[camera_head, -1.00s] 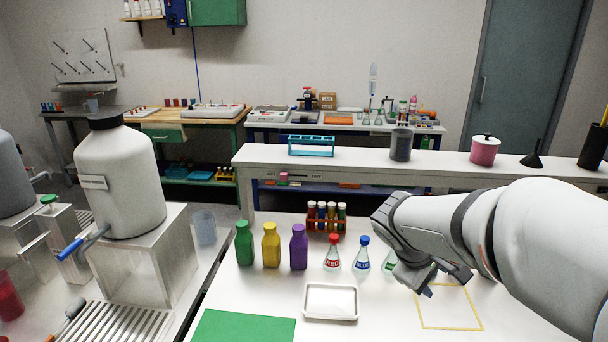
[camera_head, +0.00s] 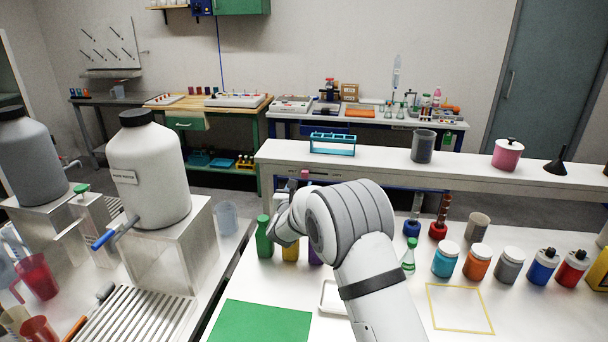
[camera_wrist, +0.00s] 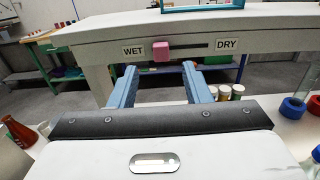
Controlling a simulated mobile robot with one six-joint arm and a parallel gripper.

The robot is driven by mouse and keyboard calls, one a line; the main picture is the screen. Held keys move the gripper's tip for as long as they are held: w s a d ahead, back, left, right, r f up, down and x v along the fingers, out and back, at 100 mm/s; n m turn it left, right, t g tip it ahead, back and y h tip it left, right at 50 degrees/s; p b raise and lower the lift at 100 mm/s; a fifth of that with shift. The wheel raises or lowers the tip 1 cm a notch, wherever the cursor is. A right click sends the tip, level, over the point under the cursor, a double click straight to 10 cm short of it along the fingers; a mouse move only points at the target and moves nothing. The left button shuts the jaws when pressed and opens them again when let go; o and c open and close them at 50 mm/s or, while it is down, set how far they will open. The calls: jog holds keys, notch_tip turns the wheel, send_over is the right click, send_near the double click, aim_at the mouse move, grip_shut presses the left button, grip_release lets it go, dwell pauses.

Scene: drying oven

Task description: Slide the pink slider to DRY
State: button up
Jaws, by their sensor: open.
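The pink slider (camera_wrist: 162,51) sits in a dark horizontal slot (camera_wrist: 192,46) on the front edge of the white shelf bench. In the wrist view it is at the slot's left end, beside the WET label (camera_wrist: 133,51). The DRY label (camera_wrist: 227,44) is at the right end. In the head view a bit of the pink slider (camera_head: 305,174) shows just above my arm. My gripper (camera_wrist: 160,72) is open and empty, its two blue-grey fingers pointing toward the bench edge below the slider. The fingers look apart from the slider.
A teal rack (camera_head: 332,143) stands on the shelf bench above the slot. Green (camera_head: 264,237) and yellow (camera_head: 290,248) bottles stand near my gripper. Several colored jars, including a cyan one (camera_head: 445,260), line the right of the white table.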

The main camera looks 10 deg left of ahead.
aim_at(304, 174)
jog(key=w+p, duration=0.2)
jog(key=w, duration=0.5)
jog(key=shift+w, duration=0.25)
grip_shut()
dwell(0.4)
